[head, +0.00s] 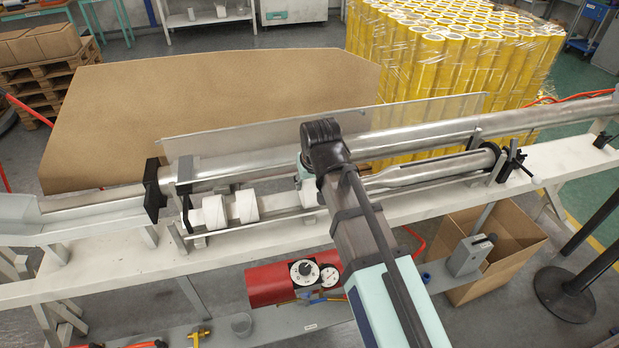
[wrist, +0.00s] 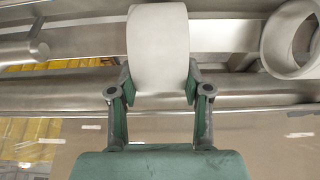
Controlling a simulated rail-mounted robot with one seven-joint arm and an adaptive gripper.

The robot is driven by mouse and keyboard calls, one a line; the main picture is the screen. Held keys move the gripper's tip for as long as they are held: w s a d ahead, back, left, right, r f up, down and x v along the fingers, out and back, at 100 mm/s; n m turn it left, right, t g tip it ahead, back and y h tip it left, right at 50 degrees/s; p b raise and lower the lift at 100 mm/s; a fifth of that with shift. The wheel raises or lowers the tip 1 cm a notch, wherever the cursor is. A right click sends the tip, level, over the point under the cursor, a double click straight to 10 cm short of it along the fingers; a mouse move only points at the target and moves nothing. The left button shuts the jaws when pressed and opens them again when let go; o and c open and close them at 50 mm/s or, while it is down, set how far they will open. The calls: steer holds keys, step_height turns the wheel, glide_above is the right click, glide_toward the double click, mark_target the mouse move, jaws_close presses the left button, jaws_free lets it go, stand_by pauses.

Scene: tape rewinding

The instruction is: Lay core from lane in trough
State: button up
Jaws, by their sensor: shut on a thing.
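My gripper (wrist: 160,100) is shut on a white core (wrist: 158,45), with one green-padded finger on each side of it. In the head view my own arm covers most of the gripper, and only part of the held core (head: 308,194) shows beside it. The held core is over the metal rails; I cannot tell whether it touches them. Two more white cores (head: 215,212) (head: 245,205) stand to its left. The nearer one shows as an open ring (wrist: 290,40) at the right of the wrist view. Which metal channel is the trough is not clear.
A metal shaft (head: 430,172) lies right of my arm, in front of a long metal tube (head: 420,137). A clear panel (head: 240,128) and a brown board (head: 220,85) stand behind. A pale open channel (head: 90,210) extends left. Yellow rolls (head: 440,60) are stacked at the back.

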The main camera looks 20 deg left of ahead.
steer(key=shift+f, duration=0.15)
steer(key=o, duration=0.9)
steer(key=v, duration=1.2)
